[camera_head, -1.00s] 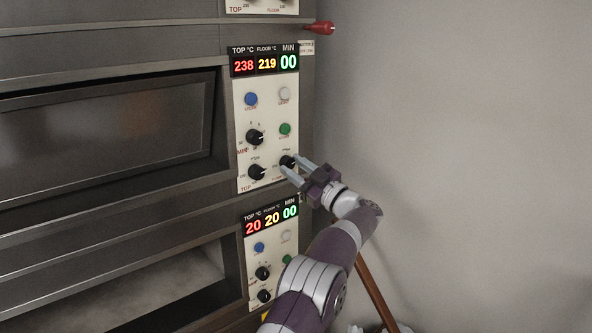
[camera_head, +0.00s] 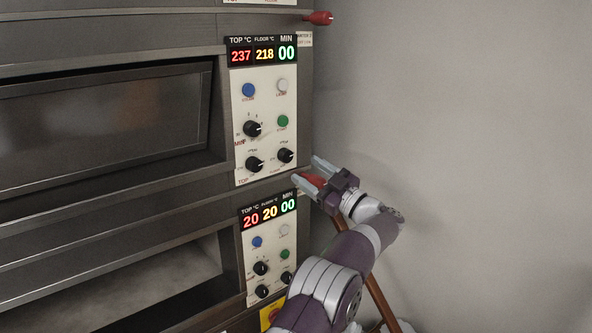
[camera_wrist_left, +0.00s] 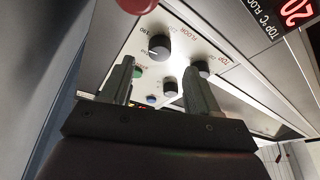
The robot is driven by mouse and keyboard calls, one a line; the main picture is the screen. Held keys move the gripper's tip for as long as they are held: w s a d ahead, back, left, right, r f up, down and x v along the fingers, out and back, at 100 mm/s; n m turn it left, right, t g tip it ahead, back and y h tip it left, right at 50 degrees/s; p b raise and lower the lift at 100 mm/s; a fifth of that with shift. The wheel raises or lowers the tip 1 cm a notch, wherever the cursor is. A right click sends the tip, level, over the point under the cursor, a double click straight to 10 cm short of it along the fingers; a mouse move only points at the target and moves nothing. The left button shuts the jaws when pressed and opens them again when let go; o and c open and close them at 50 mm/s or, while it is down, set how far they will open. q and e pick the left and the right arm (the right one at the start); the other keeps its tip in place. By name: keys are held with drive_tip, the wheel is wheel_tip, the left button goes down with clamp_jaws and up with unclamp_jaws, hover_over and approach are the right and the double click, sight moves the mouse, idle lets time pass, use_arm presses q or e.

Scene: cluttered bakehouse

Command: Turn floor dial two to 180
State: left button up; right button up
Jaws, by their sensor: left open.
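The middle oven panel (camera_head: 264,120) reads top 237, floor 218 and 00 minutes in the head view. Its floor dial (camera_head: 285,156) is the black knob at lower right; in the wrist view the floor dial (camera_wrist_left: 159,46) shows between and beyond the fingers, with a white pointer mark. My left gripper (camera_head: 306,170) is open, just right of and below the dial and apart from it. In the wrist view the left gripper (camera_wrist_left: 158,80) has nothing between its fingers. The top dial (camera_head: 254,164) is left of the floor dial. My right gripper is not in view.
A red knob (camera_head: 316,181) shows by the left fingers; in the wrist view a red knob (camera_wrist_left: 137,4) is at the top edge. The lower panel (camera_head: 268,251) reads 20, 20, 00. Another red knob (camera_head: 318,17) sticks out above. The wall (camera_head: 460,130) at right is bare.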

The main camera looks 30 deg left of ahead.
use_arm(q)
drive_tip(key=b+v, duration=0.1)
drive_tip(key=v, duration=0.6)
